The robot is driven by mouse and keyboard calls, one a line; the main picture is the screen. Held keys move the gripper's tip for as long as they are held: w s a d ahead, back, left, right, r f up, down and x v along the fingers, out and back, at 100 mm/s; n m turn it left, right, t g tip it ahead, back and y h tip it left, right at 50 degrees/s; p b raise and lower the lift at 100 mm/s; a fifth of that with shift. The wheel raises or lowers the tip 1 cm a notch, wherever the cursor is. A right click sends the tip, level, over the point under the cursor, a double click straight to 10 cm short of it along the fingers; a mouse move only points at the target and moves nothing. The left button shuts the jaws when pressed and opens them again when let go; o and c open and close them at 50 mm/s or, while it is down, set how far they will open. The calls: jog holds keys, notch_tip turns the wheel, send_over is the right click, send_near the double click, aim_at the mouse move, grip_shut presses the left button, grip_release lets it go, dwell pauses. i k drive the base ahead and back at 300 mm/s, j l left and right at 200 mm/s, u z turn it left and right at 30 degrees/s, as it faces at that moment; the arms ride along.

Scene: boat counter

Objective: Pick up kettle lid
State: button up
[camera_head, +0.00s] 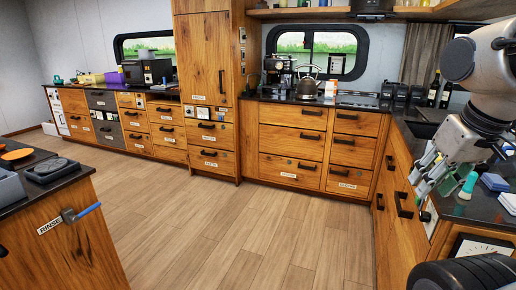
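The kettle (308,86) is a dark metal kettle with an arched handle. It stands upright on the back counter below the right window. Its lid is small at this distance, and I cannot make out its edge from the kettle body.
A coffee machine (278,74) stands left of the kettle. Bottles (440,92) stand at the back right corner. A teal-and-white brush (468,186) and sponges (494,182) lie on the right counter. A dark island (45,180) is at left. The wooden floor (220,225) between is clear.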

aim_at(307, 78)
jog(key=i, duration=2.5)
jog(key=i+z, duration=0.1)
jog(key=i, duration=0.65)
jog(key=i+j+z, duration=0.1)
jog(key=i, duration=0.65)
jog(key=i+j+z, duration=0.1)
jog(key=i+j, duration=0.15)
jog(key=i, duration=0.5)
